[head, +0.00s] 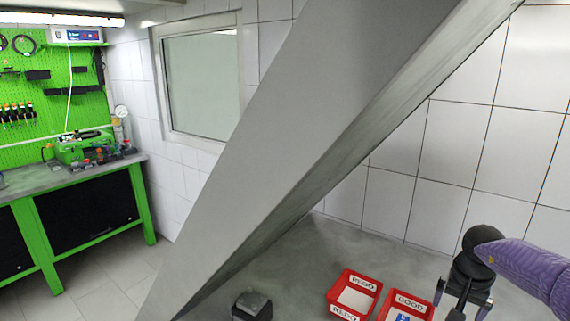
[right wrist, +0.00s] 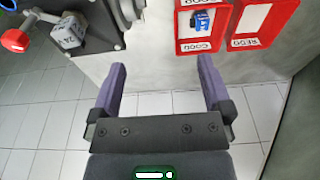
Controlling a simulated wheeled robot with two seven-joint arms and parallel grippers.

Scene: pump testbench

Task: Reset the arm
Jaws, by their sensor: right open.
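My right gripper (head: 467,311) is at the lower right of the head view, on my purple arm, beside the red bins. In the right wrist view my right gripper (right wrist: 161,66) shows its two purple fingers wide apart, with nothing between them. A grey bench edge and floor tiles lie beyond the fingers. My left gripper is in neither view.
A red REDO bin (head: 346,283) and a red GOOD bin (head: 412,301) stand on the grey bench (head: 345,245). The GOOD bin holds a blue part (right wrist: 202,21). A dark fixture (right wrist: 83,38) is at upper left in the wrist view. A large grey beam (head: 290,140) crosses the head view. A green workbench (head: 85,175) stands left.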

